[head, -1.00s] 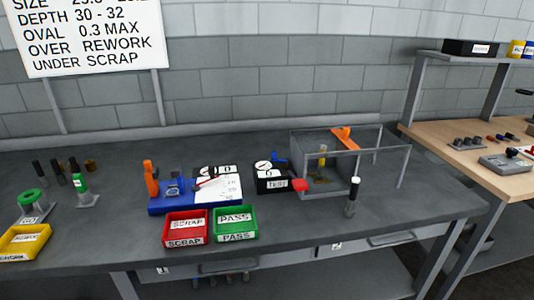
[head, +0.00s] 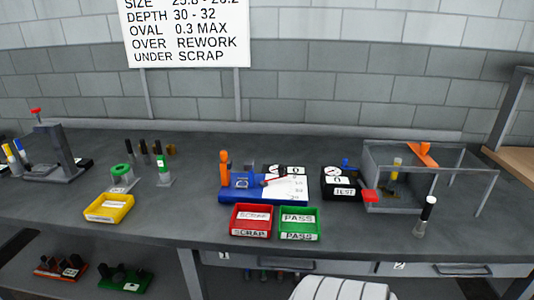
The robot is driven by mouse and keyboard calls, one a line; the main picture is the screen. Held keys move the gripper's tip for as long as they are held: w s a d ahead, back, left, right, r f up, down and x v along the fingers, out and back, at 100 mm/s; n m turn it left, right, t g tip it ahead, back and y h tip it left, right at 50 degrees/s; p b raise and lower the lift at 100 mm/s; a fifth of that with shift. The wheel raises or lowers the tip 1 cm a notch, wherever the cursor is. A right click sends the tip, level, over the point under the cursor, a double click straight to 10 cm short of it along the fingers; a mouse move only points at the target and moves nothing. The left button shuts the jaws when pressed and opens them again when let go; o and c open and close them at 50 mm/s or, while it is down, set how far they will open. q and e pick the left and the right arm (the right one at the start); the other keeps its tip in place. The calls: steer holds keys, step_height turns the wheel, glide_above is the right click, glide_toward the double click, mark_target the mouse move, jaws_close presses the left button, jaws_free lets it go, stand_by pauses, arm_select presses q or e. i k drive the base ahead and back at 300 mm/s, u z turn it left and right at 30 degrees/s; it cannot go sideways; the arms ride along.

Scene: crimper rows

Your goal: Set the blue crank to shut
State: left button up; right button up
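A small blue part (head: 346,163), which looks like the blue crank, stands at the back of the black TEST box (head: 341,183) right of the middle of the bench. It is too small to tell its setting. A blue base (head: 236,197) with an orange upright handle (head: 224,170) and a white dial sheet stands to the left. Neither of my grippers is in view.
A red SCRAP tray (head: 251,232) and a green PASS tray (head: 299,236) sit before the blue base. The bench (head: 180,220) is clear between the yellow and red trays.

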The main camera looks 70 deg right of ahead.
mark_target(355, 170)
steer(key=u, duration=0.3)
steer(key=k, duration=1.2)
steer(key=z, duration=1.05)
